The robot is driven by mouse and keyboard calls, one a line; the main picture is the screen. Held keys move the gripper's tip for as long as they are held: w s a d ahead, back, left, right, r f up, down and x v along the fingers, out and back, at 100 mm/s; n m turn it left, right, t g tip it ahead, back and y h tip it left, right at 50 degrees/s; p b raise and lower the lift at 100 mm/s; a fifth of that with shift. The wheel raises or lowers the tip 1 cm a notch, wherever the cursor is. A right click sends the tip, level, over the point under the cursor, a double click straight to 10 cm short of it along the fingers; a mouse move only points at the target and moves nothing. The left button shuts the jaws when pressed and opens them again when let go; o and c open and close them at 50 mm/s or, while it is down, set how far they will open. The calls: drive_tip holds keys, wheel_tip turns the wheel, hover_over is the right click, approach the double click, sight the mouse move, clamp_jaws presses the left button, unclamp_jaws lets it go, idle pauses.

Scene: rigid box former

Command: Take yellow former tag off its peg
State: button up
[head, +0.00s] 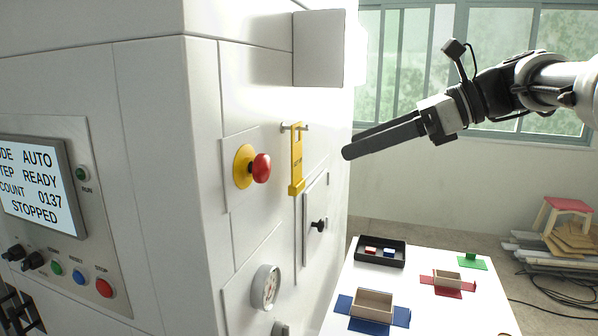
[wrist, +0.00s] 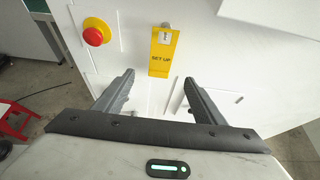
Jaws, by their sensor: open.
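The yellow former tag (head: 297,162) hangs upright from a small metal peg (head: 287,127) on the white machine's side panel. In the wrist view the tag (wrist: 161,52) reads "SET UP" and its top loops around the peg (wrist: 166,27). My gripper (head: 346,153) is to the right of the tag in the head view, pointing toward the panel. In the wrist view the two fingers (wrist: 157,83) are apart, with the tag beyond them, roughly centred between them. Nothing is between the fingers, and they are apart from the tag.
A red emergency button (head: 262,168) on a yellow base sits left of the tag. A black knob (head: 319,225) on a small door and a gauge (head: 266,287) are lower. A white table (head: 440,313) with a black tray (head: 399,262) and boxes stands below my gripper.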

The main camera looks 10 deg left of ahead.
approach(298, 165)
drive_tip(key=a+f, duration=0.2)
drive_tip(key=x, duration=0.4)
drive_tip(key=shift+w+a+r, duration=0.15)
drive_tip(key=shift+a+r, duration=0.05)
drive_tip(key=shift+a, duration=0.35)
drive_tip(key=shift+c, duration=0.3)
drive_tip(key=c, duration=1.1)
